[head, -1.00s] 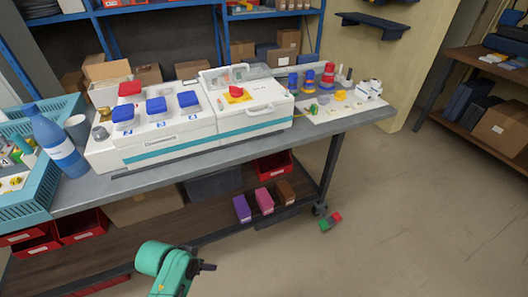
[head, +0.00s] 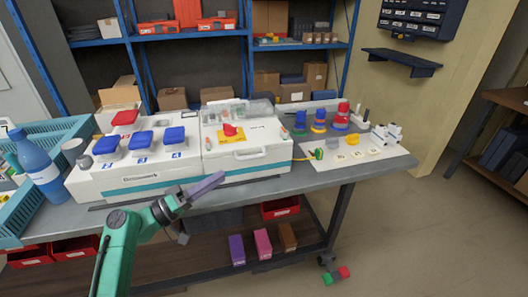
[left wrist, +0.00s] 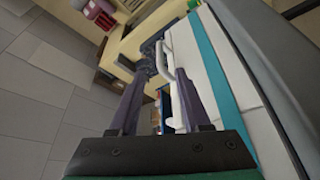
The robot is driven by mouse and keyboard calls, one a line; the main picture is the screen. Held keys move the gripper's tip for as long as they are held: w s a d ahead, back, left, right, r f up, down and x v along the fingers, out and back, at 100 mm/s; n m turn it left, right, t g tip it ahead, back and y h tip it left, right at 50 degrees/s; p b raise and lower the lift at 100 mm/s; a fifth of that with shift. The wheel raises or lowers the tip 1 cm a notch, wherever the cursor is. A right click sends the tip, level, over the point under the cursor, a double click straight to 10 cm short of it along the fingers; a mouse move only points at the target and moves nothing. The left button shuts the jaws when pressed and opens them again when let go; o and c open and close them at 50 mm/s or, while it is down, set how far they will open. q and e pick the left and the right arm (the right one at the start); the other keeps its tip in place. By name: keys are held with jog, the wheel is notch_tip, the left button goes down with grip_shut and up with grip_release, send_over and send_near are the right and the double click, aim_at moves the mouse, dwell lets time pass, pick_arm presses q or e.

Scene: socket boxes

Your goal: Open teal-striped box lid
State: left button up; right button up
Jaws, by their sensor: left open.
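The white teal-striped box (head: 222,186) stands on the table; its stripe runs along the front. Its right section has a flat white lid (head: 265,133) lying shut, with a white bar handle (head: 262,155) at the front. My left gripper (head: 200,195) is open and empty, in front of the box and below and left of the handle. In the left wrist view the open fingers (left wrist: 160,74) point along the box front, with the white handle (left wrist: 174,100) showing between and beyond them. Whether they touch the box is unclear. My right gripper is out of view.
Blue and red socket caps (head: 140,139) sit on the box's left section. A blue bottle (head: 38,168) and teal crate (head: 75,130) stand at the left. The floor at the right is mostly clear.

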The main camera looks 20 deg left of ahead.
aim_at(255, 156)
pick_arm(q)
jog(key=p+x, duration=0.3)
jog(key=x, duration=0.9)
jog(key=shift+r, duration=0.15)
jog(key=shift+w+d, duration=0.2)
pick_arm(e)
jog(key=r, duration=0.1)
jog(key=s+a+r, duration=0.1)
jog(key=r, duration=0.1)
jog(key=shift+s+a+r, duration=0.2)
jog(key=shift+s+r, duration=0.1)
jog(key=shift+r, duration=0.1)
pick_arm(q)
jog(key=shift+c, duration=0.4)
grip_shut()
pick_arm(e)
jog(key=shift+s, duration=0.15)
pick_arm(q)
jog(key=shift+r, duration=0.1)
